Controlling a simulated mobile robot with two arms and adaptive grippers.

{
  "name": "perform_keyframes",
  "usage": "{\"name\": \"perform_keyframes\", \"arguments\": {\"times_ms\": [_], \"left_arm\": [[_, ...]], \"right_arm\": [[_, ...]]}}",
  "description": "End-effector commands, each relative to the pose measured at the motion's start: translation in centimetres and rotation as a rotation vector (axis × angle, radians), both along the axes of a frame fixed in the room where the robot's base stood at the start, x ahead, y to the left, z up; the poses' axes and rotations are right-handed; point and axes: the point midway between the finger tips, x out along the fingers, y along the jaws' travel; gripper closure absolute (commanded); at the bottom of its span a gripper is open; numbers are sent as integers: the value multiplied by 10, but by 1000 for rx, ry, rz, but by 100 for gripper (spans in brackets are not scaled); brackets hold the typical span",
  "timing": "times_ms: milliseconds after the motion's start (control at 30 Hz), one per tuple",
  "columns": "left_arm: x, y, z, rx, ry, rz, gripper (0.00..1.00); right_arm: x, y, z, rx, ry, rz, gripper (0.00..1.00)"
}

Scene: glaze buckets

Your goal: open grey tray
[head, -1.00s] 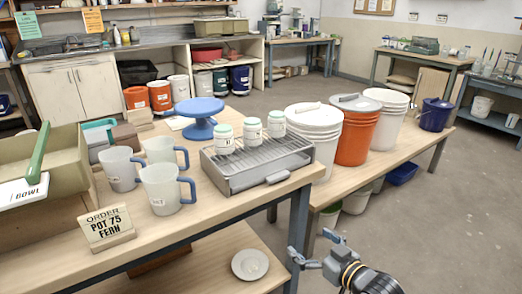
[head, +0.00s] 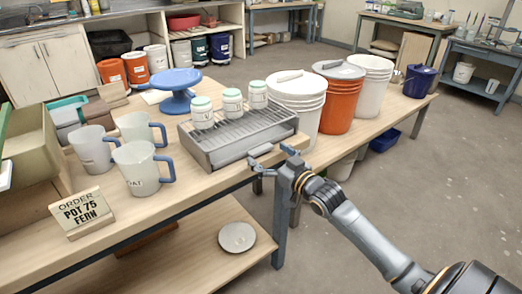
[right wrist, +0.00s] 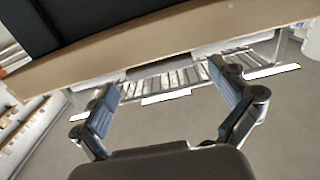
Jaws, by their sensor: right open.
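The grey tray (head: 228,152) sits on the wooden table with a slatted top; its front looks shut. Three white jars with green lids (head: 202,112) stand on or just behind the slats. My right gripper (head: 271,158) is open at the tray's front right corner, by the table edge, and partly covers the tray's handle. I cannot tell whether it touches the handle. In the right wrist view the two fingers (right wrist: 168,104) are spread apart, with a slatted grey surface (right wrist: 165,80) beyond them. My left gripper is not in view.
Three grey mugs with blue handles (head: 141,170) and an order sign (head: 82,213) stand left of the tray. A blue turntable (head: 174,82) is behind it. White and orange buckets (head: 340,98) stand to its right. The floor at right is open.

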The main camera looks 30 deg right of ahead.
Motion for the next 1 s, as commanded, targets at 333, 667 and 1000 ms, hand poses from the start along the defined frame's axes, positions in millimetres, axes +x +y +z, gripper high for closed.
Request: {"name": "perform_keyframes", "arguments": {"times_ms": [333, 667, 1000], "left_arm": [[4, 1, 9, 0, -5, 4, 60], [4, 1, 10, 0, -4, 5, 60], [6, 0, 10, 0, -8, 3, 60]], "right_arm": [[30, 2, 0, 1, 1, 0, 2], [30, 3, 0, 0, 1, 0, 14], [31, 2, 1, 0, -2, -1, 81]]}}
